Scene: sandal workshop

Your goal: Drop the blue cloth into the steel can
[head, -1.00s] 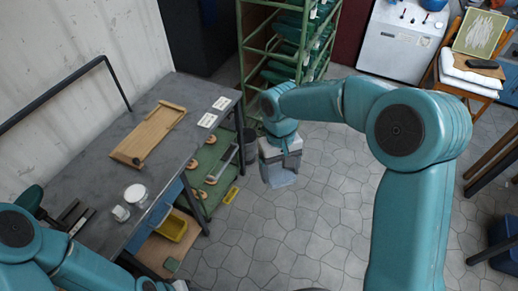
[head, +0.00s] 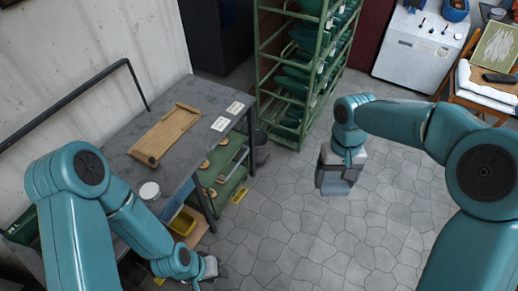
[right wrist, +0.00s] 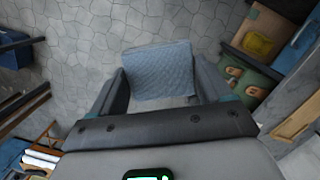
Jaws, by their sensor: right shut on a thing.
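The blue cloth (right wrist: 158,70) shows in the right wrist view, pale blue and spread between the fingers of my right gripper (right wrist: 160,88). My right gripper is shut on it. In the head view my right gripper (head: 338,180) hangs over open floor, and the cloth is mostly hidden beneath it. A dark grey can (head: 262,151), seemingly the steel can, stands on the floor beside the bench's far right end, to the left of my right gripper and apart from it. My left gripper (head: 210,268) is low by the bench's near end; its fingers are unclear.
The grey bench (head: 188,137) bears a wooden board (head: 165,134), white cards and a white pot (head: 149,190). Sandals lie on the green shelf beneath, near a yellow bin (head: 183,223). A green rack (head: 300,80) stands behind the can. The tiled floor in the middle is clear.

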